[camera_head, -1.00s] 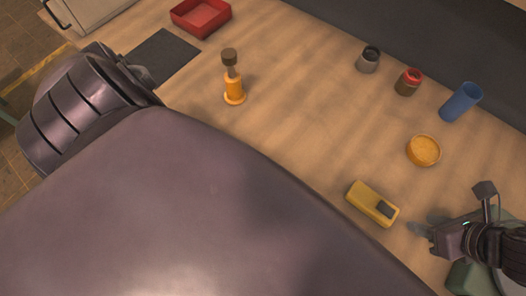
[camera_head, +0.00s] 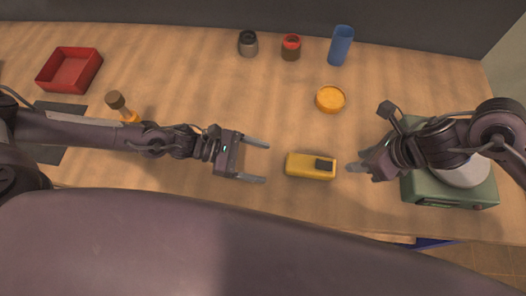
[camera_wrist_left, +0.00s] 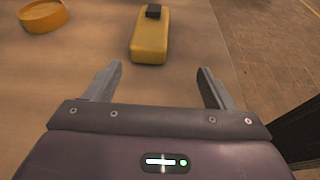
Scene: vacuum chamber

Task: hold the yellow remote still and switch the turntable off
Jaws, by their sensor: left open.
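The yellow remote (camera_head: 302,166) lies on the table with its dark button (camera_head: 325,165) towards the right. It also shows ahead of the fingers in the left wrist view (camera_wrist_left: 150,40). My left gripper (camera_head: 267,162) is open and empty, left of the remote, its fingertips pointing at the remote's near end and apart from it. My right gripper (camera_head: 358,169) is just right of the remote, apart from it; its finger gap is not clear. The green turntable (camera_head: 425,190) with a pale round platter (camera_head: 465,174) stands at the right, partly hidden by my right arm.
A round yellow dish (camera_head: 330,99) lies behind the remote. A blue cup (camera_head: 341,45), a red-topped jar (camera_head: 291,48) and a grey jar (camera_head: 248,43) stand farther back. A red tray (camera_head: 69,70) and an orange-handled item (camera_head: 122,107) are at left.

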